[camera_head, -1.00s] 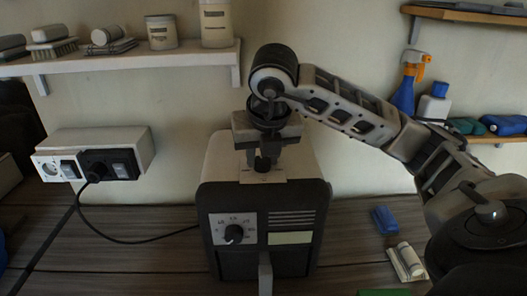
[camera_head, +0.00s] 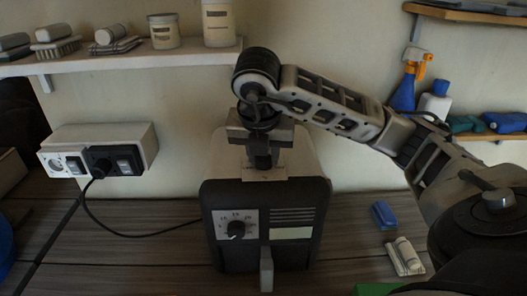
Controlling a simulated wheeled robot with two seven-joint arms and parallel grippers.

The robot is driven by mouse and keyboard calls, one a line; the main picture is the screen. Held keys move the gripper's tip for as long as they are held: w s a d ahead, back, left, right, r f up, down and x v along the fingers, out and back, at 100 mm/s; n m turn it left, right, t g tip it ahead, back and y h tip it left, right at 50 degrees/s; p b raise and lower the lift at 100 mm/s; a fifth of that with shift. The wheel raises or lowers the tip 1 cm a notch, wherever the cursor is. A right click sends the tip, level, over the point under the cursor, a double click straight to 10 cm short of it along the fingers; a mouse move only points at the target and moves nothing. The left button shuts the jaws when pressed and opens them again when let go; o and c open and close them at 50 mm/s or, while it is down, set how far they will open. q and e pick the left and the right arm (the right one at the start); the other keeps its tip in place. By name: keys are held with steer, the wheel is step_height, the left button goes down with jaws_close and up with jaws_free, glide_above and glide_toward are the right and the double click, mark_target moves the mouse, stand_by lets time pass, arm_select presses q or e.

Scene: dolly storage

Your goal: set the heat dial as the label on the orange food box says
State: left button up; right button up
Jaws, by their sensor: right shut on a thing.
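A dark-fronted appliance with a pale top (camera_head: 222,158) stands on the wooden worktop against the wall. Its heat dial (camera_head: 236,230) is a black knob on a white plate at the left of the front. The plate has small marks too fine to read. My right gripper (camera_head: 262,162) points down at the appliance's top and is shut on a small dark piece there, mostly hidden by the fingers. The dial is below the gripper, apart from it. The orange food box is not in view. My left gripper is not in view.
A grey lever (camera_head: 266,270) sticks out of the appliance's front. A black plug (camera_head: 112,161) with a cable sits in the wall socket box (camera_head: 140,140). A shelf (camera_head: 130,58) holds jars and brushes. A blue block (camera_head: 384,215) and a pale bundle (camera_head: 405,256) lie to the right.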

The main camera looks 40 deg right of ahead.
steer(key=o, duration=1)
steer(key=shift+r, duration=0.15)
steer(key=shift+a+r, duration=0.1)
steer(key=shift+r, duration=0.2)
steer(key=p+v, duration=0.4)
steer(key=v, duration=0.3)
step_height(320, 180, up, 6)
steer(key=p, duration=0.1)
glide_above(262, 176)
steer(key=s+a, duration=0.2)
steer(key=a, duration=0.1)
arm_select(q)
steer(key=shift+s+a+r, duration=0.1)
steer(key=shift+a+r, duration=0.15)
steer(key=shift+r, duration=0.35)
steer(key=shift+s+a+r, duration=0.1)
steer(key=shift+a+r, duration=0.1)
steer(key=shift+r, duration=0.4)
arm_select(e)
steer(key=shift+s+d+r, duration=0.1)
steer(key=shift+s+r, duration=0.05)
steer(key=shift+r, duration=0.6)
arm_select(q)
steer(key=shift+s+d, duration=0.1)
